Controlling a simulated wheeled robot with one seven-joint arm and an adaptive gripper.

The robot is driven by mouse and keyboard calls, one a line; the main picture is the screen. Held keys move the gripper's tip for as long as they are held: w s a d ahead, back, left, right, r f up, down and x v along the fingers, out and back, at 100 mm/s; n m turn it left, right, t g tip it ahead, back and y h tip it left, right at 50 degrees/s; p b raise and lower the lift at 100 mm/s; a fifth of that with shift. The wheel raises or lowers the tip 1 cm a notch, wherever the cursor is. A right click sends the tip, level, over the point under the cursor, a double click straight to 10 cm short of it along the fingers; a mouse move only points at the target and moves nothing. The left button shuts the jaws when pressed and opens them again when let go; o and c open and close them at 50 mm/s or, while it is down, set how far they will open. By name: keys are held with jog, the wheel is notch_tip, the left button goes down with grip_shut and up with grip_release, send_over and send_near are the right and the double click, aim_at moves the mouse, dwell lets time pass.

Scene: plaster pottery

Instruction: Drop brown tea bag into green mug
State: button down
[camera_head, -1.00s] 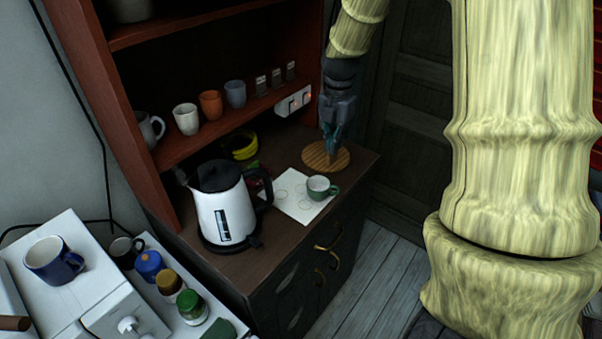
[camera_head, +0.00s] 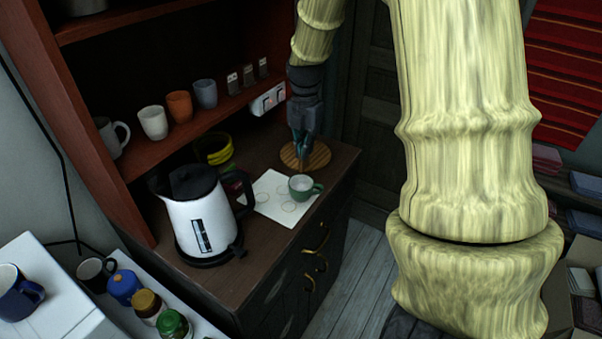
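The green mug (camera_head: 301,190), pale inside, stands upright on a white sheet on the dark wooden counter, its handle to the right. My gripper (camera_head: 302,160) points down over the round wooden board (camera_head: 320,156), behind the mug. Its fingertips are at or just above the board; I cannot tell whether they touch. The fingers are small and dark, so their opening is unclear. I cannot make out the brown tea bag; it may be hidden at the fingers.
A white kettle (camera_head: 198,218) stands left of the white sheet (camera_head: 268,206). A yellow-banded bowl (camera_head: 216,149) is behind it. Cups, including an orange one (camera_head: 179,107), line the shelf (camera_head: 160,149). Jars and mugs stand at the lower left.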

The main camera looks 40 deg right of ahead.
jog(key=shift+s+a, duration=0.1)
jog(key=shift+s, duration=0.3)
jog(key=c, duration=1.9)
grip_release()
jog(key=shift+w+f, duration=0.15)
jog(key=shift+w, duration=0.05)
jog(key=o, duration=0.3)
jog(key=shift+o, duration=0.2)
jog(key=shift+s+r, duration=0.1)
jog(key=shift+r, duration=0.15)
notch_tip(320, 180, up, 12)
jog(key=shift+s, duration=0.2)
jog(key=shift+f, duration=0.1)
